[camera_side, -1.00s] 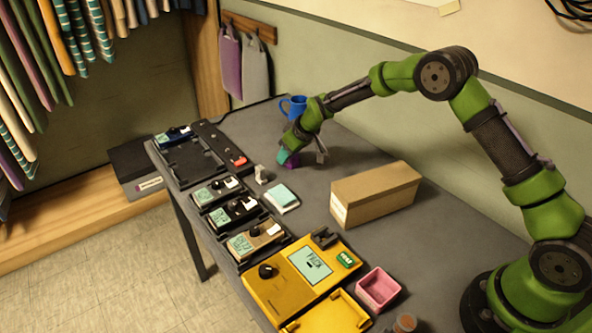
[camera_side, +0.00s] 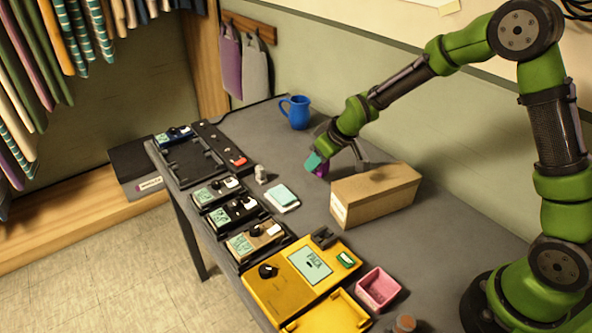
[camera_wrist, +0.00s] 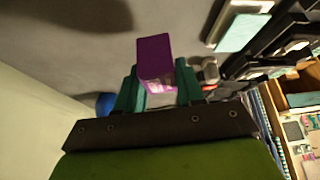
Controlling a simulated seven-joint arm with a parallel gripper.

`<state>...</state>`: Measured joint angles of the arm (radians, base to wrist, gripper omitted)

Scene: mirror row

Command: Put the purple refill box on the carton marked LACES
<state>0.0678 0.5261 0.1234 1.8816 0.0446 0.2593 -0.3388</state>
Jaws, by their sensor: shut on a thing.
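My gripper (camera_side: 318,164) is shut on the purple refill box (camera_side: 321,170), which is mostly hidden behind a teal finger in the side view. In the wrist view the purple box (camera_wrist: 155,62) sits between the two teal fingertips of the gripper (camera_wrist: 157,85). The gripper holds it above the grey table, just beyond the left far end of a brown carton (camera_side: 376,194). The carton is long and low with a flat, bare top. A white label is on its near left end, but its lettering is too small to read.
A blue mug (camera_side: 297,112) stands behind by the wall. A white and teal box (camera_side: 282,198) lies left of the carton. Several pedals line the table's left side. A yellow unit (camera_side: 300,275) and a pink bin (camera_side: 377,288) are in front.

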